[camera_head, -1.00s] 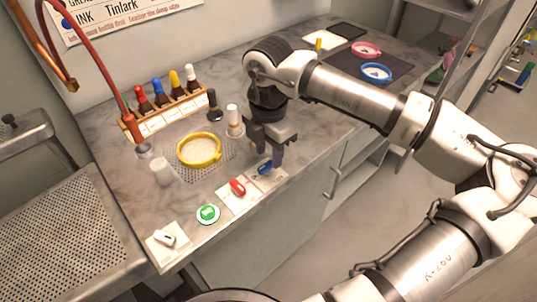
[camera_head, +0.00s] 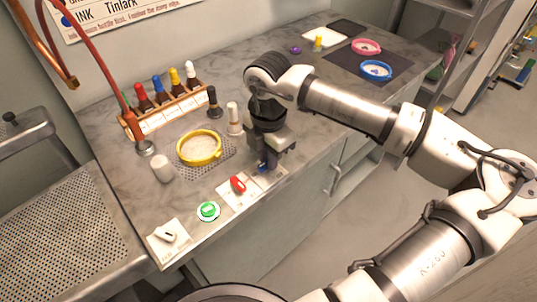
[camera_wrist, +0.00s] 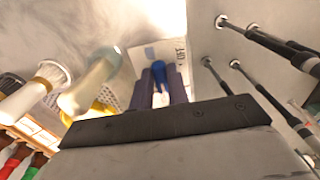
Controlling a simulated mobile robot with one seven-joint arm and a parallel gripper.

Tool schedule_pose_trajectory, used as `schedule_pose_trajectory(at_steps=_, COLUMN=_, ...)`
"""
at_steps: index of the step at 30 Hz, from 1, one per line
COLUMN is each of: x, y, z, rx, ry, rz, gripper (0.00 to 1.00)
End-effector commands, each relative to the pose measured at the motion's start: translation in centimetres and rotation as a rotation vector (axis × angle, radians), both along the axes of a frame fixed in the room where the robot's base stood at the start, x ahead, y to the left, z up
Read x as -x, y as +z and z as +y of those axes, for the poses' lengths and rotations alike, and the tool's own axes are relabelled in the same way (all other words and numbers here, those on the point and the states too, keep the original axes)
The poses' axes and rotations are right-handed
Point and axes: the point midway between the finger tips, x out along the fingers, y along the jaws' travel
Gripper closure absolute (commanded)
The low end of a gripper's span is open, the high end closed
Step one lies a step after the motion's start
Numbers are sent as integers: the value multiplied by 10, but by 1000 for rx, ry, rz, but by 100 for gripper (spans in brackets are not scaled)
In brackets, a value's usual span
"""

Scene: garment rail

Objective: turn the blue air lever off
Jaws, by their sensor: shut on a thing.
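The blue air lever (camera_head: 262,165) is at the front edge of the counter, on a white plate, mostly hidden by my gripper in the head view. My gripper (camera_head: 266,168) points down over it with its fingers close together. In the wrist view the blue lever (camera_wrist: 158,73) lies between the two dark fingers of my gripper (camera_wrist: 162,82), which are shut on it. Part of the plate (camera_wrist: 179,65) shows beside the fingers, with the printed word OFF to the right of the lever.
A yellow ring frame (camera_head: 199,148), white bottles (camera_head: 234,118) and an ink rack (camera_head: 172,110) stand behind. The floor in front of the cabinet is clear.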

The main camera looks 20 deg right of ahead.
Motion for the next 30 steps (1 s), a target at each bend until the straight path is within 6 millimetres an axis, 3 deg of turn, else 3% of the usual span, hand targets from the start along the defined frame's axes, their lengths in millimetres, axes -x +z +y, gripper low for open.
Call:
schedule_pose_trajectory(at_steps=11, x=-1, y=-4, z=0, rx=2, ry=112, rz=-3, gripper=100)
schedule_pose_trajectory(at_steps=30, x=-5, y=-3, z=3, rx=2, ry=687, rz=-4, gripper=100)
